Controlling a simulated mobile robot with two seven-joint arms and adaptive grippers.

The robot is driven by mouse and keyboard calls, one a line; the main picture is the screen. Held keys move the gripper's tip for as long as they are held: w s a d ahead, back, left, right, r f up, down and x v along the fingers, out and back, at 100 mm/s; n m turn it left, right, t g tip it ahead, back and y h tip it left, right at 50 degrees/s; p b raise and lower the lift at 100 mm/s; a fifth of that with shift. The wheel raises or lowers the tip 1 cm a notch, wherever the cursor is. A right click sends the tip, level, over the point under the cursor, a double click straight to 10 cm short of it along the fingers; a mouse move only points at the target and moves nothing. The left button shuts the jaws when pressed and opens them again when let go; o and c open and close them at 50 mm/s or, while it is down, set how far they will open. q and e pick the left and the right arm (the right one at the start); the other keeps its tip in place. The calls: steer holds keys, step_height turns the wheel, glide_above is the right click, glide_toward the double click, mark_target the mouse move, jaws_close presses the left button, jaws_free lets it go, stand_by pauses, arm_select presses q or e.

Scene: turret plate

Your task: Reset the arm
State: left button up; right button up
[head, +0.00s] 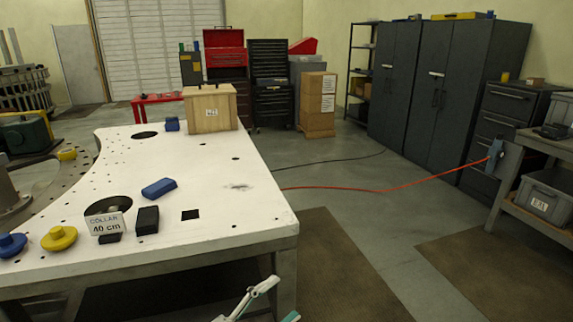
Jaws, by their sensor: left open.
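My right gripper is not in view.
A red hose (385,190) crosses open floor toward a workbench (540,150).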

arm_select(q)
steer(key=s+a+f+n+t+y, duration=0.1)
steer(key=s+a+f+n+y, duration=0.2)
steer(key=a+f+n+y, duration=0.4)
steer(key=s+a+f+n+t+y, duration=0.1)
steer(key=s+a+f+n+y, duration=0.15)
steer(key=a+f+n, duration=0.5)
steer(key=s+a+f+n+g+y, duration=0.2)
steer(key=s+a+f, duration=0.1)
steer(key=s+f, duration=0.3)
steer(key=s+a+f+n+g+y, duration=0.1)
steer(key=s+a+f+g+y, duration=0.1)
steer(key=s+f, duration=0.4)
steer(key=shift+s+a+f+n, duration=0.2)
steer(key=shift+a+f+n, duration=0.15)
steer(key=shift+a+f, duration=0.1)
